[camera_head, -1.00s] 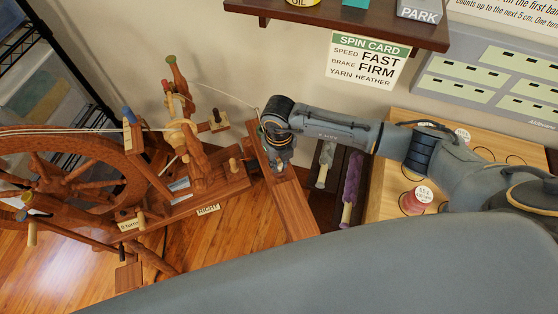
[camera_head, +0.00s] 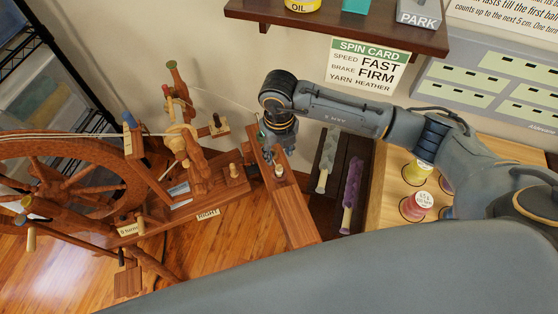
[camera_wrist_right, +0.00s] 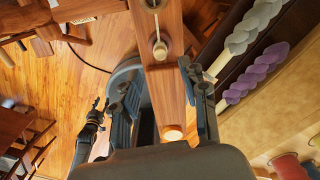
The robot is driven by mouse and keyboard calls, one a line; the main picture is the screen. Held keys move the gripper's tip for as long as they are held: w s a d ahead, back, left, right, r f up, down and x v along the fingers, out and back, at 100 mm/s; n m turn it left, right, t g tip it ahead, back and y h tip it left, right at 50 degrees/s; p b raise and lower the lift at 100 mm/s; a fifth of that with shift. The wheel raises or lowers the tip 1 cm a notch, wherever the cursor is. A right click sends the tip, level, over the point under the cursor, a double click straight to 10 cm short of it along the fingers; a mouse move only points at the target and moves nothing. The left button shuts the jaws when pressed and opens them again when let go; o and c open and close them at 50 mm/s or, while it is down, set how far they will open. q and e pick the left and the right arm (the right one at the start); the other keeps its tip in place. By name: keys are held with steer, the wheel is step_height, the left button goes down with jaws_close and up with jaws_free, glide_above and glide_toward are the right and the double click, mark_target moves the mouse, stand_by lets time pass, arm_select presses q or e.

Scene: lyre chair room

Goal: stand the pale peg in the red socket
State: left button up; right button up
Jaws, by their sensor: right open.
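A pale peg (camera_head: 279,171) appears to stand on the reddish-brown wooden plank (camera_head: 290,208) beside the spinning wheel. In the right wrist view its round pale end (camera_wrist_right: 172,132) shows low between the spread fingers. My right gripper (camera_head: 283,149) is open just behind the peg in the head view; its fingers (camera_wrist_right: 160,76) also show in the wrist view, apart, with the plank between them. I cannot make out a red socket; the peg's lower end is not clear.
The spinning wheel (camera_head: 70,182) fills the left. A pale knob on a cord (camera_wrist_right: 160,48) lies over the plank. Grey (camera_head: 327,150) and purple (camera_head: 352,182) skeins hang right of it. A shelf (camera_head: 340,27) is above.

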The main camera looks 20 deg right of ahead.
mark_target(279, 167)
steer(key=shift+r, duration=1.8)
